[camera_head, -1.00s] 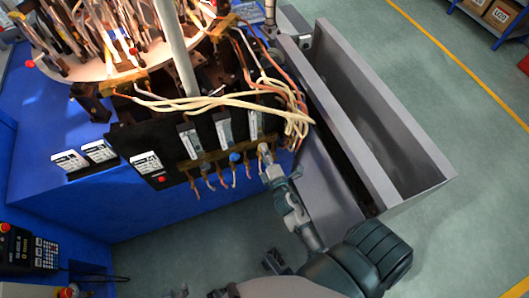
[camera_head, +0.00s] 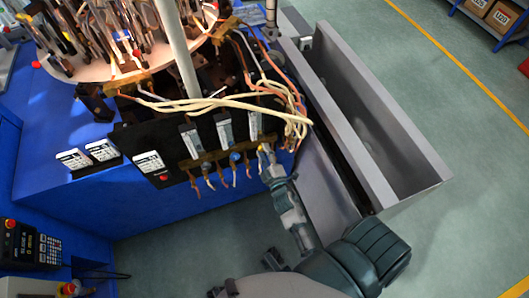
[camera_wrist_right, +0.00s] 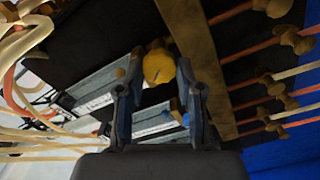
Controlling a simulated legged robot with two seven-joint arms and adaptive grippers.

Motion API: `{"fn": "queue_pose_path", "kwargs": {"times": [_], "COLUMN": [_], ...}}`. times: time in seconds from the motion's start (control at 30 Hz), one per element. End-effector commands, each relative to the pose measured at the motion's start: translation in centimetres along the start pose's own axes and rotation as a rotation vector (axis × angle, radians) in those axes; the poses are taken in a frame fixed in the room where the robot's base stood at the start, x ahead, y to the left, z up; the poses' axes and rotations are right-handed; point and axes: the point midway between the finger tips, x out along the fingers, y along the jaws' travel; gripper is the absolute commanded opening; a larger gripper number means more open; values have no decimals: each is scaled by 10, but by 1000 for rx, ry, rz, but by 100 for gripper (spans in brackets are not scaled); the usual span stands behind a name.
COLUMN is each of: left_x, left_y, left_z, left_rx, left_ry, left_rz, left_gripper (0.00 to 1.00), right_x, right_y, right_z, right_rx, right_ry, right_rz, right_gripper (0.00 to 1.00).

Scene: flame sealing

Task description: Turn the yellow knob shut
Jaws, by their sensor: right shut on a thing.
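The yellow knob (camera_wrist_right: 158,66) sits between the fingers of my right gripper (camera_wrist_right: 158,80) in the right wrist view, in front of a brass-coloured bar. The fingers are shut on it, one on each side. In the head view my right gripper (camera_head: 266,160) is at the right end of the brass bar (camera_head: 208,158) on the front of the black panel. There the knob is mostly hidden by the fingers. My left gripper does not show.
A blue knob (camera_head: 235,157) is close to the left of my right gripper. Loose cream hoses (camera_head: 240,102) hang just above. A grey metal trough (camera_head: 420,175) stands close on the right. Open floor (camera_head: 200,240) lies in front of the blue machine.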

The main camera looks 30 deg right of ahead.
Motion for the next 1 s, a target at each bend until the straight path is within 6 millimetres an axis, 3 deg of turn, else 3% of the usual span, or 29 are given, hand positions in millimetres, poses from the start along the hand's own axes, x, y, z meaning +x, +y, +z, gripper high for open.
{"fn": "queue_pose_path", "kwargs": {"times": [0.27,0.3,0.4,0.77,1.0], "left_x": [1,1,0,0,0], "left_y": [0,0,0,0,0], "left_z": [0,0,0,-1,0], "left_rx": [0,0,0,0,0], "left_ry": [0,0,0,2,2], "left_rz": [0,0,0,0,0], "left_gripper": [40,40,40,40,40], "right_x": [-1,-1,-1,-5,-48], "right_y": [-4,-4,-4,-2,-3], "right_z": [2,2,2,1,2], "right_rx": [0,0,-1,0,1], "right_ry": [-6,-6,-5,-2,-6], "right_rz": [-8,-9,-8,-4,-8], "right_gripper": [1,38,62,62,62]}}
